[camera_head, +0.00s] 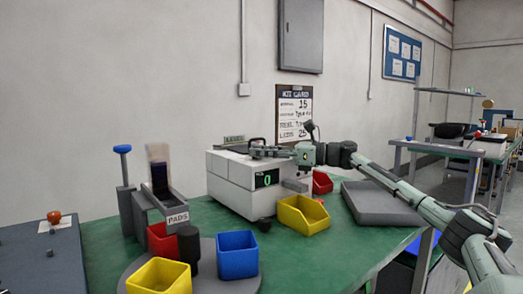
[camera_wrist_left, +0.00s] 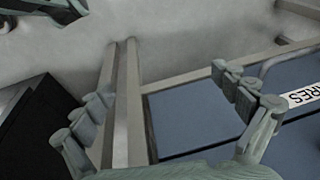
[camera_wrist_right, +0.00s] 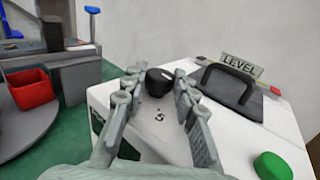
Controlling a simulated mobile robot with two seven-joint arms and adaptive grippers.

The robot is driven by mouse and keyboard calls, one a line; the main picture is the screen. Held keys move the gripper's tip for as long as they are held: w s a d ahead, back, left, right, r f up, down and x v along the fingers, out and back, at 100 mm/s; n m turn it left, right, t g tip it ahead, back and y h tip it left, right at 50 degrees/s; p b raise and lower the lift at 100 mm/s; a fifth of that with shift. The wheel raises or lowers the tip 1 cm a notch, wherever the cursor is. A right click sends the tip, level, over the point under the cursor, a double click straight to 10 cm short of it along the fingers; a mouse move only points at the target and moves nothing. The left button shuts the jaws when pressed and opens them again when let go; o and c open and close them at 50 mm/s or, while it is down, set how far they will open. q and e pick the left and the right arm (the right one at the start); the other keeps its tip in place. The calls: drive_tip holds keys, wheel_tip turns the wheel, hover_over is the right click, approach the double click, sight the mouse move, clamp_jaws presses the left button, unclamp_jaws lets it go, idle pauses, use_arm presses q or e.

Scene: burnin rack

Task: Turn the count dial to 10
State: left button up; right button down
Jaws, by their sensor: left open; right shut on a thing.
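The count dial is a black round knob (camera_wrist_right: 158,82) on the white top of a box-shaped machine (camera_head: 222,182). In the right wrist view it sits between the fingertips of my right gripper (camera_wrist_right: 157,78), which is shut on it from both sides. Small dark markings, one like a 5, show on the white top near the knob; its pointer setting cannot be read. In the head view my right gripper (camera_head: 268,152) reaches over the machine's top and hides the dial. The machine's display (camera_head: 267,180) shows a green 0. My left gripper (camera_wrist_left: 162,82) is open and empty.
Beside the dial are a black handle on a dark lid, a LEVEL sign (camera_wrist_right: 241,65) and a green button (camera_wrist_right: 272,166). Yellow (camera_head: 303,215), blue (camera_head: 237,256) and red bins stand on the green table.

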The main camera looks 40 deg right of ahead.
sight(274, 160)
drive_tip(key=shift+r, duration=0.15)
drive_tip(key=c, duration=1.2)
unclamp_jaws()
drive_tip(key=shift+s+d+f, duration=0.2)
drive_tip(key=shift+s, duration=0.05)
drive_tip(key=shift+v, duration=3.35)
drive_tip(key=shift+r, duration=0.15)
